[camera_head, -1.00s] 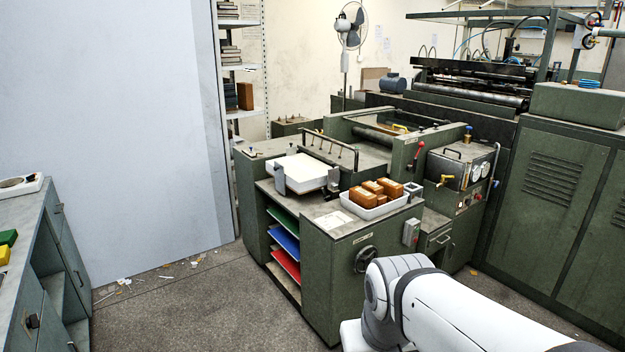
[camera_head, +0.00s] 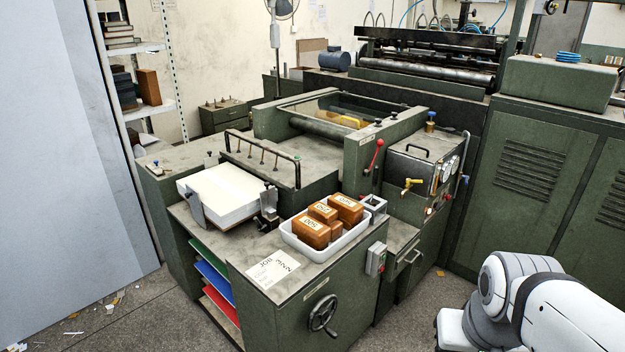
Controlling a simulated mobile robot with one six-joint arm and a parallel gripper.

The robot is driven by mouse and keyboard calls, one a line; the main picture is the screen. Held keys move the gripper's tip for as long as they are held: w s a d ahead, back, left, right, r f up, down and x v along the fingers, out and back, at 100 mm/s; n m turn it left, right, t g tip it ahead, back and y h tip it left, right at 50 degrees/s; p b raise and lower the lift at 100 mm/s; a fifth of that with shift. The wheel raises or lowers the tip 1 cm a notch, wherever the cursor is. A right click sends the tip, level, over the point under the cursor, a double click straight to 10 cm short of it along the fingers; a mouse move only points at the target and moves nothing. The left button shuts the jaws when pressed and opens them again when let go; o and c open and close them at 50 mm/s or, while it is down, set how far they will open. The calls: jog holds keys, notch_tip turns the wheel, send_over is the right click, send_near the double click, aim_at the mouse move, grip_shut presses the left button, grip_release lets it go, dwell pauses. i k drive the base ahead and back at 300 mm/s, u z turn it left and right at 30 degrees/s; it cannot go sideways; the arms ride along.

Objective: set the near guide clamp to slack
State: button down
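No part is clearly marked as the near guide clamp. A white paper stack (camera_head: 225,192) lies on the feeder's table. A grey metal plate (camera_head: 195,209) stands against its left front edge. A small dark clamp-like block (camera_head: 267,207) with an upright metal piece stands at its right corner. A lever with a red knob (camera_head: 374,157) is fixed on the feeder's side frame, further right. The setting of these parts is too small to tell. My white arm shows at the bottom right, apart from the feeder; my gripper is out of view.
A white tray (camera_head: 330,250) of brown blocks (camera_head: 312,232) and a printed sheet (camera_head: 272,269) sit on the feeder's front top. A handwheel (camera_head: 322,313) and a switch box (camera_head: 376,260) stick out below.

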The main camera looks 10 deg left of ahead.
aim_at(260, 228)
jog(key=u, duration=0.25)
jog(key=i, duration=1.15)
jog(key=u, duration=1)
jog(key=i, duration=0.4)
jog(key=u, duration=0.3)
